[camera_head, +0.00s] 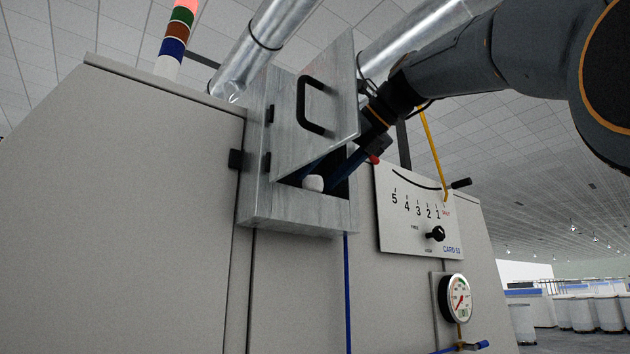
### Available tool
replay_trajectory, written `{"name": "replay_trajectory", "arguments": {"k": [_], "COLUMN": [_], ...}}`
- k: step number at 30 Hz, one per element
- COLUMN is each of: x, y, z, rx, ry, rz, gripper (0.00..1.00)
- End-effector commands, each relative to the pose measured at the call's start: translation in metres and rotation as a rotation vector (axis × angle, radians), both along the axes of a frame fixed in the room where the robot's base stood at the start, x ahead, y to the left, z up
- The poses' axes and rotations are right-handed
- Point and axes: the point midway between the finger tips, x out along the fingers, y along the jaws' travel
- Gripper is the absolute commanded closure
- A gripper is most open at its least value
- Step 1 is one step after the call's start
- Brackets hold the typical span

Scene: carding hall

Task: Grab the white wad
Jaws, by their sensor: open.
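The white wad (314,183) is a small rounded lump inside the opening of a grey metal box (290,216) on the machine's front. The box's hinged door (325,100), with a black handle, stands open. My arm comes in from the upper right, and my gripper (320,176) reaches into the opening from behind the door. Its dark blue fingers show on either side of the wad and are open. The door hides part of the gripper, and I cannot tell whether a finger touches the wad.
A round gauge (458,299) sits below. Shiny ducts (262,45) run above. The lower front is mostly clear.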

Motion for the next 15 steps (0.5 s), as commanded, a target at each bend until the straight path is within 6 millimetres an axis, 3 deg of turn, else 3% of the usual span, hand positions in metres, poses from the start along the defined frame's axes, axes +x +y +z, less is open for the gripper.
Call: {"name": "replay_trajectory", "arguments": {"k": [10,11,15], "x": [0.007,0.0071,0.0071], "y": [0.0063,0.0061,0.0056], "z": [-0.0057,-0.0057,-0.0056], "rx": [0.0,0.0,0.0], "ry": [0.0,0.0,0.0], "rz": [-0.001,-0.001,-0.002], "gripper": [0.41,0.42,0.66]}}
